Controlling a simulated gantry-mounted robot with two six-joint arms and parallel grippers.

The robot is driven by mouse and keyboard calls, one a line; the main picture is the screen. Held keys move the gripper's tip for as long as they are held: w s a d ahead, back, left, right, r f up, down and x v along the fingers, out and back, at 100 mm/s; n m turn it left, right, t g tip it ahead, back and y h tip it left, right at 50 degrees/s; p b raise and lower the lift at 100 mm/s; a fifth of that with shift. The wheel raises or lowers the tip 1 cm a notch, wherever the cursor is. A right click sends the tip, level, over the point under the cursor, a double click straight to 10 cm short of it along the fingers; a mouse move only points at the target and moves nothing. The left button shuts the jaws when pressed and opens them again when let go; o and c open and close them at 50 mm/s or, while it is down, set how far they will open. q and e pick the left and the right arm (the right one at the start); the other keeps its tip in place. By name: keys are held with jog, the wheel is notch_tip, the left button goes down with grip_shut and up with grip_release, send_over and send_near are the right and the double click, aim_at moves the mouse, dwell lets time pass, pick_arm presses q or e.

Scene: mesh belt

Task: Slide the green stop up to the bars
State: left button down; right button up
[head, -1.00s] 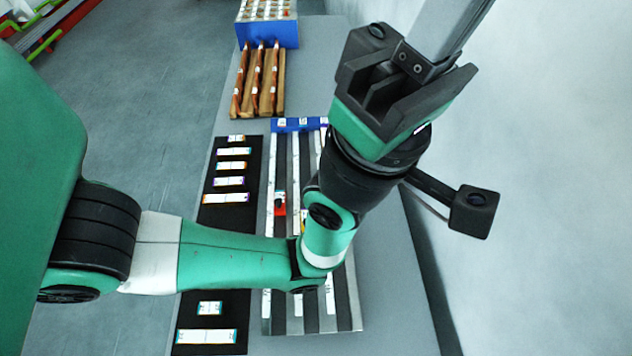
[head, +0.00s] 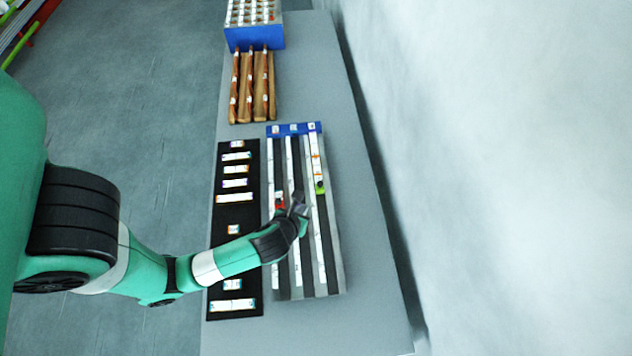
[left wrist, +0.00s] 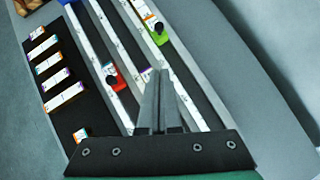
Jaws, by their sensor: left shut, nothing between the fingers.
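The green stop (head: 320,189), with a black knob, sits in the right-hand lane of the lane board (head: 334,262). It also shows in the left wrist view (left wrist: 159,38). Small white labelled bars (head: 316,162) lie in that lane just beyond the stop. They also show in the left wrist view (left wrist: 144,12). The stop is close to the nearest bar; I cannot tell if they touch. My left gripper (head: 300,203) is shut and empty over the middle of the board, nearer me than the green stop and apart from it. Its shut fingers (left wrist: 160,82) show in the left wrist view.
A red stop (head: 279,205) sits in the left lane, close left of my gripper. A black strip (head: 222,257) with several labelled bars lies left of the board. Wooden rails (head: 249,85) and a blue box (head: 255,39) stand beyond. The table is clear on the right.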

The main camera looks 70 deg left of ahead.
aim_at(319, 186)
pick_arm(q)
jog(key=b+x, duration=0.3)
jog(key=x, duration=0.7)
jog(key=shift+w+f, duration=0.1)
jog(key=shift+f, duration=0.05)
jog(key=w+a, duration=0.1)
jog(key=w+a+b, duration=0.1)
jog(key=shift+w+a+f, duration=0.1)
jog(key=shift+a+f, duration=0.05)
jog(key=shift+a, duration=0.25)
jog(key=shift+w+a, duration=0.15)
jog(key=shift+a, duration=0.05)
